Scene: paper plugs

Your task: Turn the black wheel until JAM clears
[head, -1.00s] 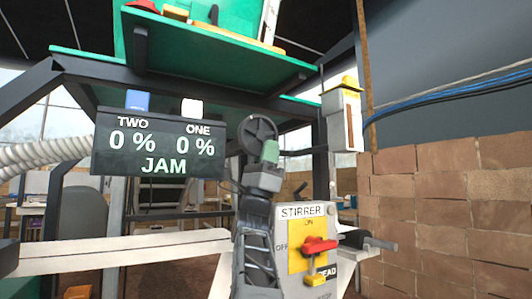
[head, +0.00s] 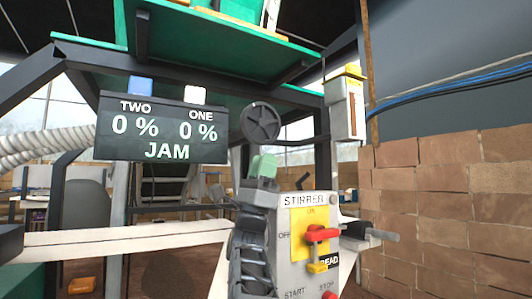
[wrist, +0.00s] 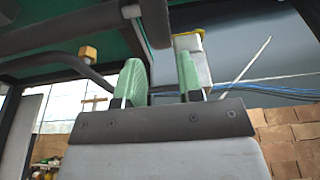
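The black wheel (head: 261,122), a dark spoked handwheel, stands right of the display board in the head view. The dark display board (head: 162,128) reads TWO 0 %, ONE 0 % and JAM in pale green. My gripper (head: 263,165), with green finger pads, appears just below the wheel's lower rim in the head view. Whether it touches the wheel cannot be told. In the wrist view my gripper (wrist: 161,78) has its pads apart, with nothing seen held between them. A dark bar (wrist: 155,22) crosses above the pads there; I cannot tell whether it is part of the wheel.
A STIRRER panel (head: 300,250) with a red and yellow handle (head: 320,236) stands right of my arm. A yellow-topped box (head: 344,103) hangs at upper right. A brick wall (head: 440,210) fills the right. Green platforms and dark beams are overhead.

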